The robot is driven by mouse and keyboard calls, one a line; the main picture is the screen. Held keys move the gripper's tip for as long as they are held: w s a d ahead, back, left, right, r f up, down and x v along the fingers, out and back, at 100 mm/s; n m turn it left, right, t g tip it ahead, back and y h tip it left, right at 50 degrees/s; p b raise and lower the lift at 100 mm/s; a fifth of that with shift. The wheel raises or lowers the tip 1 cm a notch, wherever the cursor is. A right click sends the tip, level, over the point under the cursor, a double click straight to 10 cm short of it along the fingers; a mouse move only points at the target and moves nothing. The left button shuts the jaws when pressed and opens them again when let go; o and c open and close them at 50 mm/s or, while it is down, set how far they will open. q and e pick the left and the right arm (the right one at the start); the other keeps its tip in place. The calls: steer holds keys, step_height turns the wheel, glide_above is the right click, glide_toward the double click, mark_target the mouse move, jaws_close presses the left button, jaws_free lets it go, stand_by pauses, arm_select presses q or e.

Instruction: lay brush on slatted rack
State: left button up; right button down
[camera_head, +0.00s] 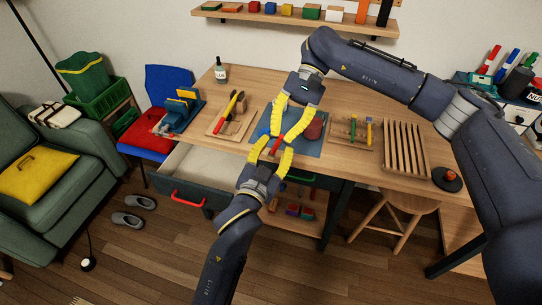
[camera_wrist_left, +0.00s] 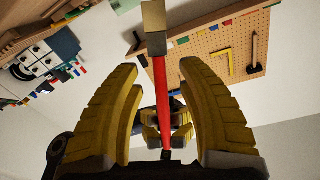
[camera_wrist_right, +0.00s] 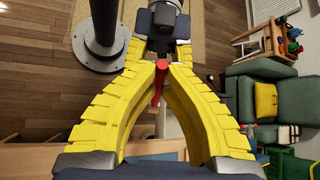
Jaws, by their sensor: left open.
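The brush has a red handle (camera_wrist_left: 160,95) and a pale block-like head (camera_wrist_left: 153,18) in the left wrist view. In the head view only its red handle (camera_head: 277,146) shows, in the air above the desk's front. My right gripper (camera_wrist_right: 162,66) has its fingertips closed on the red handle. My left gripper (camera_wrist_left: 165,75) is open, its fingers apart on either side of the brush; in the head view it (camera_head: 272,150) faces the right gripper (camera_head: 281,138) from below. The slatted rack (camera_head: 404,148) lies at the desk's right, with bare slats.
A blue mat (camera_head: 262,124) with a reddish round object (camera_head: 316,125) lies beneath the grippers. A tray with small tools (camera_head: 352,133) stands left of the rack. A dark disc with a red knob (camera_head: 447,179) is at the right front. A drawer (camera_head: 200,172) stands open.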

arm_select(q)
steer(key=shift+w+d, duration=0.15)
steer(key=shift+w, duration=0.15)
jaws_close()
arm_select(e)
steer(key=c, duration=1.5)
jaws_free()
steer(key=shift+o, duration=0.2)
